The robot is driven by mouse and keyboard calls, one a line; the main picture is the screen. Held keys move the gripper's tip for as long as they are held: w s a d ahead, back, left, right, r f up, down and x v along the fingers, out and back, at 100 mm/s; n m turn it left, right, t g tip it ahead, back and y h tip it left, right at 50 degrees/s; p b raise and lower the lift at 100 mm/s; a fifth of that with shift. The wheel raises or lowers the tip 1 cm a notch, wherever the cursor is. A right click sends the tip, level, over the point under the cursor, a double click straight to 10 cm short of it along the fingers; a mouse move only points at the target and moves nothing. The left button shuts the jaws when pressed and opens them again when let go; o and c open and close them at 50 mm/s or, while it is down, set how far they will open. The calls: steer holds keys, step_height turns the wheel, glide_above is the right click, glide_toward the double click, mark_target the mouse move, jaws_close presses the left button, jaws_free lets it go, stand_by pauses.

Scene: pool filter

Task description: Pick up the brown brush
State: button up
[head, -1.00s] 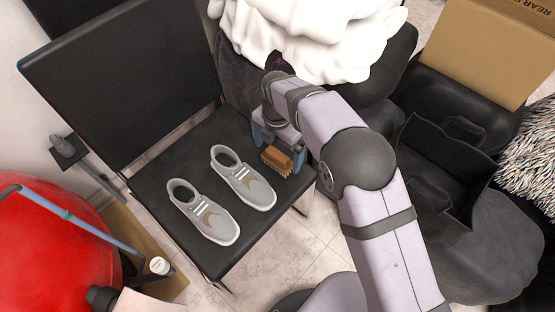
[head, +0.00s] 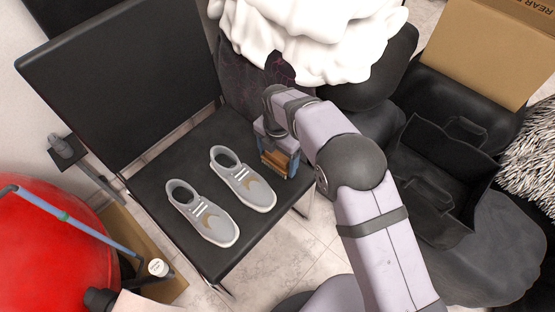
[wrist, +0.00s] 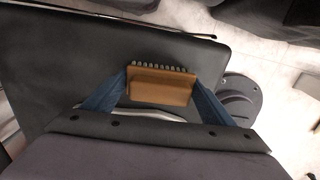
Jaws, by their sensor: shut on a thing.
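The brown brush (wrist: 160,87) is between the two blue fingers of my gripper (wrist: 158,92) in the wrist view. The fingers are shut on its two ends, and its bristles show along the far edge. In the head view the brush (head: 275,164) shows partly below my gripper (head: 276,157), over the right part of the black chair seat (head: 177,160). My wrist and fingers hide part of the brush there. I cannot tell whether the brush touches the seat.
A pair of grey shoes stands on the seat to the left of my gripper, the nearer one (head: 242,180) close by. A white fluffy thing (head: 310,40) is behind. A black open bag (head: 440,165) lies to the right. A red rounded object (head: 50,250) is at lower left.

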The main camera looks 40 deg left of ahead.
mark_target(277, 154)
steer(key=shift+r, duration=0.1)
step_height(277, 154, up, 10)
steer(key=shift+f+p, duration=0.1)
steer(key=shift+p, duration=0.75)
